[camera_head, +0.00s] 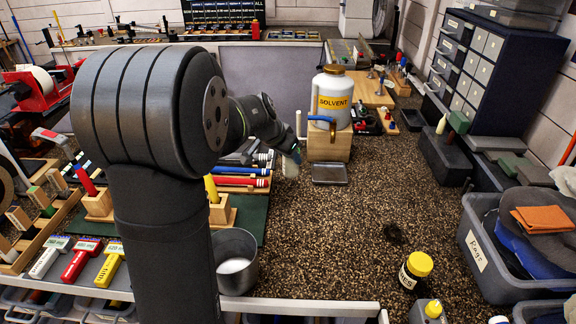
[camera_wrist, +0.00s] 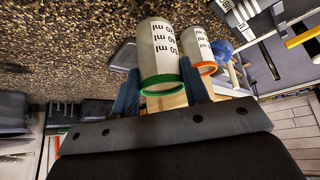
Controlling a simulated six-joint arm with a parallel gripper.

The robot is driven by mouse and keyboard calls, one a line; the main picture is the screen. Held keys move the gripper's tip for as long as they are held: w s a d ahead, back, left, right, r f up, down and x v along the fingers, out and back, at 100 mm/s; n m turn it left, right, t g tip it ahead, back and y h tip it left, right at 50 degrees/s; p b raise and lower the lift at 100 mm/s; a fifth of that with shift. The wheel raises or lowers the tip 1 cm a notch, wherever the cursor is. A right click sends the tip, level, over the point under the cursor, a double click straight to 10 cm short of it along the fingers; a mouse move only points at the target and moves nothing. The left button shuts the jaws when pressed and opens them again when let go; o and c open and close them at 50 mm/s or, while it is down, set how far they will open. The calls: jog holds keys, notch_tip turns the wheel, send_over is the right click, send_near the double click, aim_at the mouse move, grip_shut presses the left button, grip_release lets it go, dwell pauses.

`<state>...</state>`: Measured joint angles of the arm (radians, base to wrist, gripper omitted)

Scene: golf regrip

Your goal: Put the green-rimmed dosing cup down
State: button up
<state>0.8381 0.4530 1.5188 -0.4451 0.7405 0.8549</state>
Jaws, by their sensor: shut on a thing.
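My gripper (camera_wrist: 160,78) has its two blue fingers on either side of the green-rimmed dosing cup (camera_wrist: 158,48) and is shut on it. The cup is pale with black ml markings, and its green rim faces the wrist camera. In the head view my gripper (camera_head: 294,153) is left of the solvent bottle, with the pale cup (camera_head: 290,168) small below it. Whether the cup touches the bench is unclear. An orange-rimmed cup (camera_wrist: 197,48) shows just right of it in the wrist view.
The solvent bottle (camera_head: 333,98) stands on a wooden block (camera_head: 328,147), with a metal tray (camera_head: 329,173) before it. Grip tools and a red-handled row (camera_head: 241,182) lie left. A metal bucket (camera_head: 235,262) is nearer. The speckled bench (camera_head: 330,235) is clear at centre.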

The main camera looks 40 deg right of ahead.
aim_at(285, 162)
jog(key=shift+f, duration=2)
jog(key=shift+f, duration=0.15)
jog(key=o, duration=1)
jog(key=shift+c, duration=0.2)
jog(key=v, duration=1.2)
